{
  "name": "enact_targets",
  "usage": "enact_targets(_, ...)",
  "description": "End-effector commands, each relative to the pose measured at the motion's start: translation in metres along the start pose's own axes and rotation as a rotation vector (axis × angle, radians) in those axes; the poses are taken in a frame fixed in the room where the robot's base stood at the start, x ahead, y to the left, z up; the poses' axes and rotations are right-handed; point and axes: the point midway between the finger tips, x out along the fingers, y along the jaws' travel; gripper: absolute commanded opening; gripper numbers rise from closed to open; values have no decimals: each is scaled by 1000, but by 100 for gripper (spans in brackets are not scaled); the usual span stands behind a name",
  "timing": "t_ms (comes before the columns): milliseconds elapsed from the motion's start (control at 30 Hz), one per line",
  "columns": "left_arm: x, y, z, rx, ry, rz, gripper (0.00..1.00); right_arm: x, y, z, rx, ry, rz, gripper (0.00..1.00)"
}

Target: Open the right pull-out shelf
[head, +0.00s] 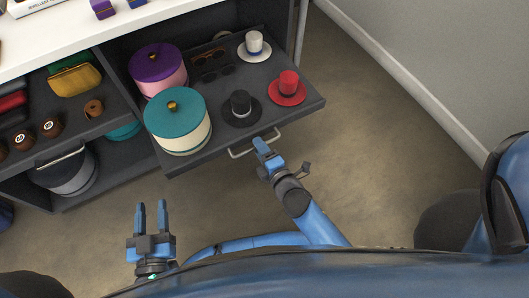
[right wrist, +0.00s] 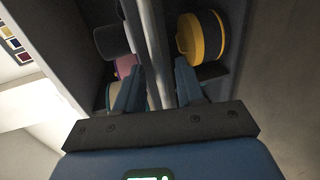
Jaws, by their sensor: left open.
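The right pull-out shelf (head: 222,143) is a dark tray in the head view. It stands out past the front of the wardrobe, carrying round boxes and hats. Its pale bar handle (head: 240,153) is on the front edge. My right gripper (head: 262,147) is at the right part of this handle, its fingers overlapping it in the head view. My left gripper (head: 151,218) is open and empty, over the floor at the lower left.
On the shelf are a teal-lidded box (head: 178,115), a purple-lidded box (head: 158,68), a red hat (head: 288,88), a black hat (head: 241,107) and a white hat (head: 254,45). A yellow-lidded box (right wrist: 202,38) shows in the right wrist view. The floor (head: 370,130) to the right is clear.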

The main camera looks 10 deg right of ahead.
Motion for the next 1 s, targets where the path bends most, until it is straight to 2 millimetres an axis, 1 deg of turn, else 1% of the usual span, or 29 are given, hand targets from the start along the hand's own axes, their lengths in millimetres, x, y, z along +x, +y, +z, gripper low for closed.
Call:
enact_targets(167,0,0,2,0,0,0,43,-12,-2,0,0,0,-2,38)
enact_targets(300,0,0,5,0,0,0,43,-31,-2,0,-2,1,-3,38)
enact_targets(500,0,0,16,0,0,0,43,-64,-4,-1,-2,2,-3,38)
enact_targets(700,0,0,26,0,0,0,43,-90,-4,-1,-1,3,-2,38)
enact_targets(833,1,0,30,0,0,0,43,-101,-3,0,-2,1,-2,38)
enact_targets(1000,1,0,31,0,0,0,43,-107,-1,0,-1,1,-1,38)
